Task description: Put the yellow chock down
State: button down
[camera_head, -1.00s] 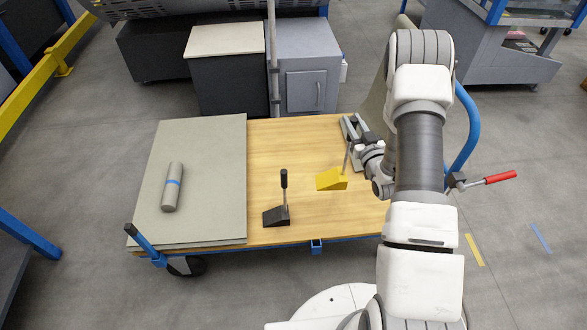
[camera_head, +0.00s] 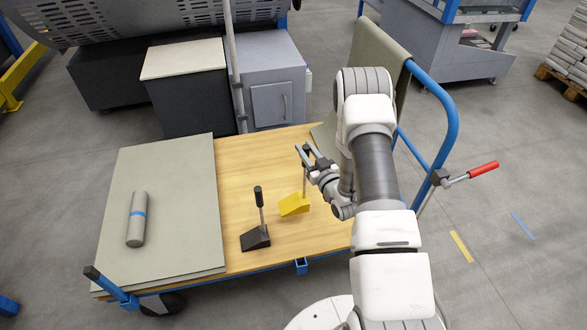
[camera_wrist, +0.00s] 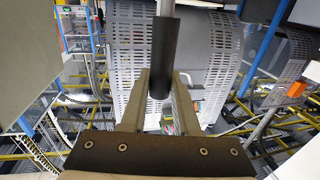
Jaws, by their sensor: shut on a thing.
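The yellow chock (camera_head: 295,205) is a wedge with an upright handle, over the right part of the cart's wooden deck. I cannot tell whether its base touches the wood. My gripper (camera_head: 303,153) is shut on the top of its handle. In the wrist view the handle's black grip (camera_wrist: 162,62) stands between my fingers (camera_wrist: 164,98); the wedge is not visible there. A black chock (camera_head: 256,238) with a black-gripped handle stands on the deck to the lower left of the yellow one, apart from it.
The blue-framed cart's wooden deck (camera_head: 255,165) is bare behind the chocks. A grey cloth (camera_head: 378,60) hangs over the blue push handle (camera_head: 452,115). Grey cabinets (camera_head: 268,85) stand behind.

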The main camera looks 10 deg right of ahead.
jog(key=a+f+b, duration=0.1)
jog(key=a+f, duration=0.2)
jog(key=f, duration=0.3)
jog(key=shift+a+b, duration=0.25)
jog(key=shift+b, duration=0.15)
jog(key=shift+f, duration=0.15)
jog(key=c, duration=0.7)
grip_release()
jog(key=shift+o, duration=0.2)
